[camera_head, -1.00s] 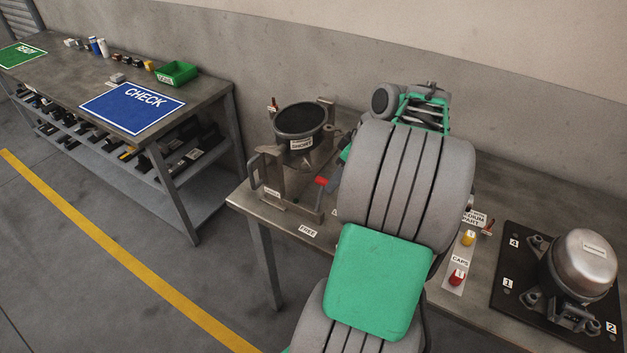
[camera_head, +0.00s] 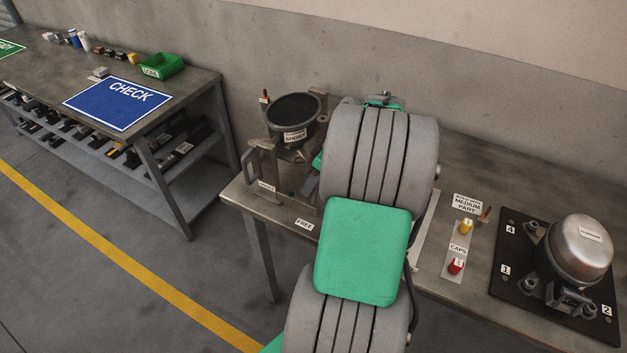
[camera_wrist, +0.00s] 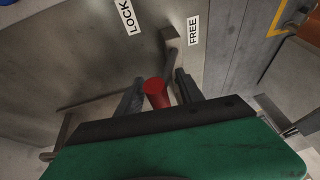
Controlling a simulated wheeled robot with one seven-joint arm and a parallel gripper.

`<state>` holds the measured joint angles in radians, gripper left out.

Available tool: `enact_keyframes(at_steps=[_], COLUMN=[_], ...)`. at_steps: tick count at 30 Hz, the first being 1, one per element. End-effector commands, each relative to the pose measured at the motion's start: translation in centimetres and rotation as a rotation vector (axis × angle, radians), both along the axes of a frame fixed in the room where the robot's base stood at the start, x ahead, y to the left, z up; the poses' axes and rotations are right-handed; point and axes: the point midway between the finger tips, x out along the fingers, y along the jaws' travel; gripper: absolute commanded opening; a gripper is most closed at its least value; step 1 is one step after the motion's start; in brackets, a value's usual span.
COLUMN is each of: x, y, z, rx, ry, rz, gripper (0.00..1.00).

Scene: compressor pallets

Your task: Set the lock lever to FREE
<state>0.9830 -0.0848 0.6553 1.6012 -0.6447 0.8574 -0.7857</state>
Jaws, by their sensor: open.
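The lock lever's red knob (camera_wrist: 156,93) stands between the two dark fingers of my open gripper (camera_wrist: 161,75) in the wrist view. I cannot tell whether a finger touches it. The LOCK label (camera_wrist: 128,17) and the FREE label (camera_wrist: 193,30) lie on the metal bench top beyond the fingers. A short grey bar (camera_wrist: 171,58) shows near the FREE label; its link to the knob is unclear. In the head view the FREE label (camera_head: 304,224) is on the bench's front edge, while my arm hides the knob, the LOCK label and most of my gripper.
A metal fixture (camera_head: 262,163) holds a dark round part marked SHORT (camera_head: 294,115) beside my arm. To the right are a strip with red and yellow caps (camera_head: 457,253) and a compressor (camera_head: 582,250) on a black plate. A bench with a blue CHECK mat (camera_head: 118,103) stands left.

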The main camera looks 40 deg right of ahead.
Motion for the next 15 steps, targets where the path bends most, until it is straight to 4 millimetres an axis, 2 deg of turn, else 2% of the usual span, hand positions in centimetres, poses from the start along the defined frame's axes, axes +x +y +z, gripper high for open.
enact_keyframes(at_steps=[2, 15], x=[0.03, 0.05], y=[0.06, 0.06], z=[0.01, 0.05], rx=[0.001, 0.0], ry=[0.0, 0.0], rz=[0.001, 0.001], gripper=[0.43, 0.07])
